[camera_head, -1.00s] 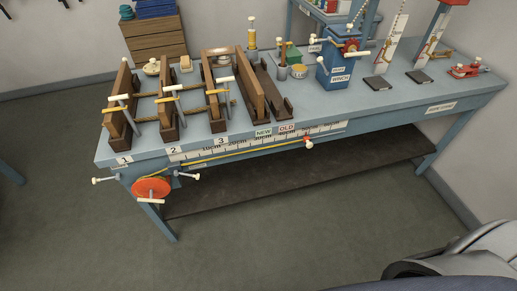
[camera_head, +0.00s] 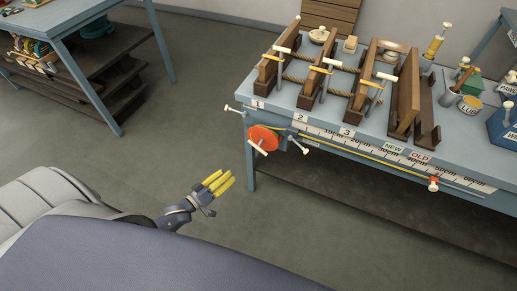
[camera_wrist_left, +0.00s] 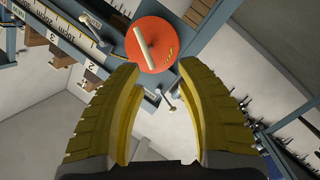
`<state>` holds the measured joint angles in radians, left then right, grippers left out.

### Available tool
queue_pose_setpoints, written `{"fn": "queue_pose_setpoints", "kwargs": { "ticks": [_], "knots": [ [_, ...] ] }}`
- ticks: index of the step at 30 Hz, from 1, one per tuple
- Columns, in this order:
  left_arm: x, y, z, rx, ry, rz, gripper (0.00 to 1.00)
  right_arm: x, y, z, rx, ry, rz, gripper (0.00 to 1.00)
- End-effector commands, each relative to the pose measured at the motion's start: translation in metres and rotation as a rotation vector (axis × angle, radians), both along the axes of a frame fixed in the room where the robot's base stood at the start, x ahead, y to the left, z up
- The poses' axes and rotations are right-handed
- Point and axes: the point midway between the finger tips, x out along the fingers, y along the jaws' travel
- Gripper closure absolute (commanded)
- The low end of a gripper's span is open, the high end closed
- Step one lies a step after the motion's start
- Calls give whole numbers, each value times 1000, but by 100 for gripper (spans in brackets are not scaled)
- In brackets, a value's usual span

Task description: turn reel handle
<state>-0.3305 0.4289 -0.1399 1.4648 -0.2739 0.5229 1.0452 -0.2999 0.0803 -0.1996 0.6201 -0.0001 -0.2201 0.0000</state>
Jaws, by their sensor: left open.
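The orange-red reel (camera_head: 262,138) is mounted on the front face of the blue workbench near its left end. Its pale bar-shaped handle (camera_head: 258,147) sticks out from the reel's face. In the left wrist view the reel (camera_wrist_left: 160,52) lies beyond the fingertips with its cream handle (camera_wrist_left: 144,48) to the upper left. My left gripper (camera_head: 221,181), with yellow fingers, is below and to the left of the reel, apart from it. It also shows in the left wrist view (camera_wrist_left: 160,72), its fingers spread with nothing between them. My right gripper is out of view.
Small T-handles stick out at the left (camera_head: 233,109) and right (camera_head: 300,147) of the reel. Wooden clamp frames (camera_head: 313,78) stand on the benchtop. The floor before the bench is clear.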

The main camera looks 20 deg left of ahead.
Motion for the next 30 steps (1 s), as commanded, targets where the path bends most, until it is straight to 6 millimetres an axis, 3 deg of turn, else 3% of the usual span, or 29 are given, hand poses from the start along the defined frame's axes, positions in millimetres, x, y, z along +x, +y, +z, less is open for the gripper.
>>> {"fn": "queue_pose_setpoints", "kwargs": {
  "ticks": [3, 14, 30],
  "knots": [
    [2, -10, 20, -149, -18, -22, 64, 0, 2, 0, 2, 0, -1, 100],
    [13, -16, 25, -274, 0, -28, 64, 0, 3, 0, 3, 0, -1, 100],
    [101, -49, 25, -272, 1, -25, 64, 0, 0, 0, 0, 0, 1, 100]
  ]
}}
